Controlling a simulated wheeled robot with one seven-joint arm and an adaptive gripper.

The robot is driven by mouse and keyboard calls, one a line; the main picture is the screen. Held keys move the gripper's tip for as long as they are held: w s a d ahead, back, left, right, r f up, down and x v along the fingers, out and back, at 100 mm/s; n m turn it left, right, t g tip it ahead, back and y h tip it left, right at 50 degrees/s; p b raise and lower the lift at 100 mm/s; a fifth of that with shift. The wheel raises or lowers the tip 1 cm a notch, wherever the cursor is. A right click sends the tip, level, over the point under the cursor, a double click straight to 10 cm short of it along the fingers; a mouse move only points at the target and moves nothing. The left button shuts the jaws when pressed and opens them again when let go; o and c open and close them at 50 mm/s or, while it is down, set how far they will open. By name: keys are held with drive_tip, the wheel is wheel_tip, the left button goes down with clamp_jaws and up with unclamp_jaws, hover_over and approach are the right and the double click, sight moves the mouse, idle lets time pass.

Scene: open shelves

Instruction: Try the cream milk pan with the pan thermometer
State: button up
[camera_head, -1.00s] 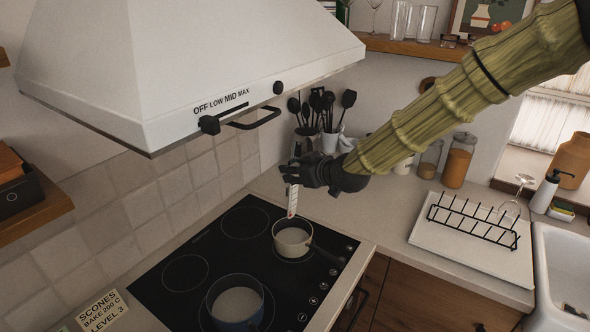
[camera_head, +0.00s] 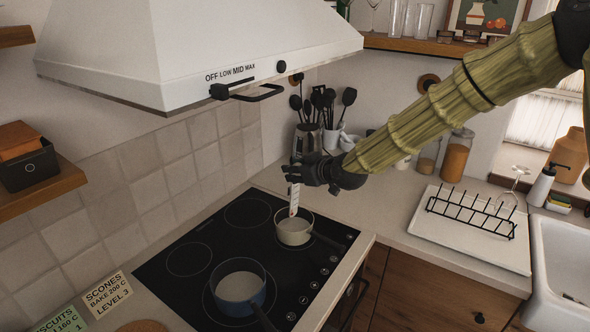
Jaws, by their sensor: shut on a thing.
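The cream milk pan (camera_head: 294,238) stands on the back right ring of the black hob, with its dark handle pointing right and toward me. My gripper (camera_head: 297,180) is shut on the pan thermometer (camera_head: 295,198), a white strip with marks and a red tip. The thermometer hangs upright below the fingers. Its lower end shows over the pan's back rim; I cannot tell whether it reaches what is in the pan. The pan holds something pale.
A blue pan (camera_head: 240,291) with pale contents stands on the front ring. The white hood (camera_head: 230,50) hangs low over the hob. A utensil pot (camera_head: 331,139) stands behind my gripper. A black rack (camera_head: 470,213) on a white board is at the right.

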sight(295, 186)
drive_tip(key=shift+s+d+f+b, duration=0.15)
drive_tip(key=shift+s+f+b, duration=0.2)
drive_tip(key=shift+s, duration=0.35)
drive_tip(key=f, duration=0.1)
drive_tip(key=w+f+b, duration=0.1)
drive_tip(key=w+f, duration=0.1)
drive_tip(key=shift+w+f, duration=0.25)
drive_tip(key=shift+f, duration=0.1)
drive_tip(key=shift+a+f+b, duration=0.2)
drive_tip(key=shift+f+b, duration=0.05)
drive_tip(key=shift+b, duration=0.1)
drive_tip(key=shift+s, duration=0.6)
drive_tip(key=shift+w+d+f+b, duration=0.1)
drive_tip(key=shift+w+f+b, duration=0.2)
drive_tip(key=shift+w+f, duration=0.1)
drive_tip(key=shift+s+r, duration=0.2)
drive_tip(key=shift+s, duration=0.1)
drive_tip(key=shift+w+f, duration=0.1)
drive_tip(key=shift+f, duration=0.05)
idle(4.8)
